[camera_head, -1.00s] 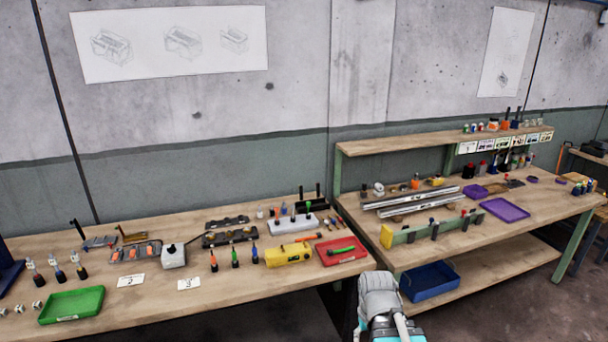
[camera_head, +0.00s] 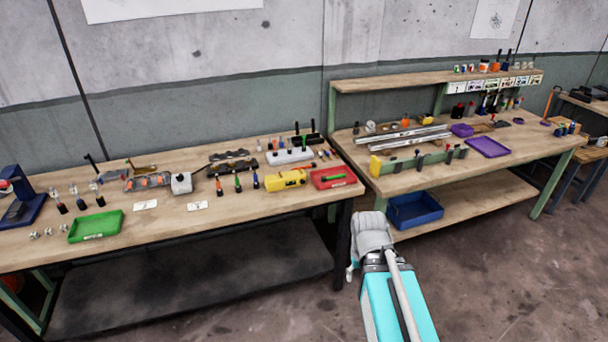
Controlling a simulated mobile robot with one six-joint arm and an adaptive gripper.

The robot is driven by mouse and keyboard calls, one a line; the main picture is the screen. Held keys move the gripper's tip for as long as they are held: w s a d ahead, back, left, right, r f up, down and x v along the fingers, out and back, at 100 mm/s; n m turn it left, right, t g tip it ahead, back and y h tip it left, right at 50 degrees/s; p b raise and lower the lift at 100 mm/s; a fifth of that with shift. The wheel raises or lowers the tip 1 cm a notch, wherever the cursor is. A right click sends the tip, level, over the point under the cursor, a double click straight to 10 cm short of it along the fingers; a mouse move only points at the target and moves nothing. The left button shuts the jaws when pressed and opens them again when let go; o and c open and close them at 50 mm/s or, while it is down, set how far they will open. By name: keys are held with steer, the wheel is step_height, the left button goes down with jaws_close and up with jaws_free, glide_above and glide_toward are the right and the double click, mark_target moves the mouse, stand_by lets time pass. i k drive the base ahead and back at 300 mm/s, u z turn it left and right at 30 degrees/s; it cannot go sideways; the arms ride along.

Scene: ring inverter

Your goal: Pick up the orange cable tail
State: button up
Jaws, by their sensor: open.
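The orange cable tail (camera_head: 219,187) stands upright on the left workbench, a small dark piece with an orange upper part. It is the leftmost of a row of three; a green cable tail (camera_head: 238,184) and a blue cable tail (camera_head: 256,181) stand to its right. All three are small in view. My arm, teal and grey, shows at the bottom right of the picture, in front of the gap between the benches and well apart from the cable tail. I cannot make out my gripper's fingers.
A grey-white box (camera_head: 181,184) stands just left of the tail. A yellow device (camera_head: 286,179) and a red tray (camera_head: 333,178) are to the right, and a green tray (camera_head: 96,226) is to the left. White cards lie in front. The bench's front strip is mostly clear.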

mark_target(314, 165)
steer(key=k, duration=0.2)
steer(key=u, duration=0.4)
steer(key=i, duration=1.3)
steer(key=z, duration=0.3)
